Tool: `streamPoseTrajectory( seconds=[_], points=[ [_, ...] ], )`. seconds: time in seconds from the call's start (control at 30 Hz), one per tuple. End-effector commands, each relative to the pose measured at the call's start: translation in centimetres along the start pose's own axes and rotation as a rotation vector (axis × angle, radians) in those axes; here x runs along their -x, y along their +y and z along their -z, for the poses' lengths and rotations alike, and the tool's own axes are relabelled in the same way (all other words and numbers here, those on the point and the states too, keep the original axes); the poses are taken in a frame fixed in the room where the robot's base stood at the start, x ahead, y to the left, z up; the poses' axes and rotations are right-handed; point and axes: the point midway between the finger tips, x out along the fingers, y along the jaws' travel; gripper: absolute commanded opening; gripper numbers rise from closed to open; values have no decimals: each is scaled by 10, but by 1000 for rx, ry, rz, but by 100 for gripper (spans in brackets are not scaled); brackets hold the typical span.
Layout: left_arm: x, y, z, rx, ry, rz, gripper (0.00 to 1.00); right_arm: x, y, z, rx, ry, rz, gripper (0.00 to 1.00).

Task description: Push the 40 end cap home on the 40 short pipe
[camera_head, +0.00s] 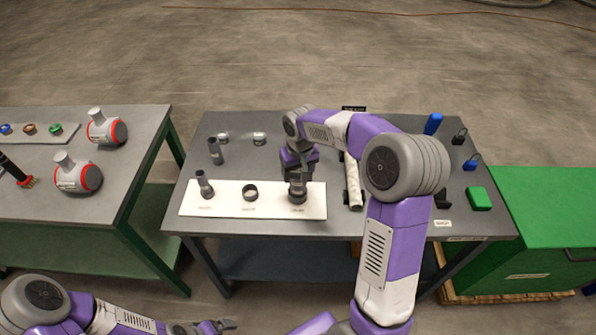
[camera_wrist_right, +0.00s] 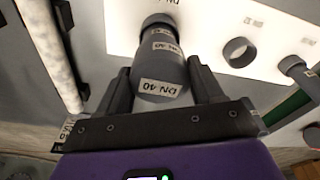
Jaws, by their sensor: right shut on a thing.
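My right gripper (camera_wrist_right: 160,66) is shut on the grey 40 end cap (camera_wrist_right: 162,74), with one finger on each side. The cap carries a DN 40 label and is in line with the 40 short pipe (camera_wrist_right: 158,36), which also bears a DN 40 label. The pipe stands upright on the white board. How far the cap sits over the pipe cannot be told. In the head view, my right gripper (camera_head: 298,174) points down over the board's right end and largely hides the cap. My left gripper (camera_head: 214,327) is at the bottom edge, away from the table; its opening is unclear.
The white board (camera_head: 225,211) also bears a dark ring (camera_head: 250,193) and a stepped pipe piece (camera_head: 204,184). A dark fitting (camera_head: 215,152) stands behind. A pale long roll (camera_head: 353,182) lies right of the gripper. A green box (camera_head: 479,198) sits on the table's right side.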

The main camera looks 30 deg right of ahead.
Motion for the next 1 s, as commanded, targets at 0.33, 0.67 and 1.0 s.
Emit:
streamPoseTrajectory(
  seconds=[0.33, 0.67, 1.0],
  points=[
    [1, 0, 0, 0, 0, 0, 100, 0, 0, 0, 0, 0, 0, 32],
    [-3, -1, 0, 0, 0, 0, 100, -6, 0, -1, 0, 0, 0, 32],
    [-7, -3, 0, 0, 0, 0, 100, -12, 0, -1, 0, 0, 0, 32]
  ],
)
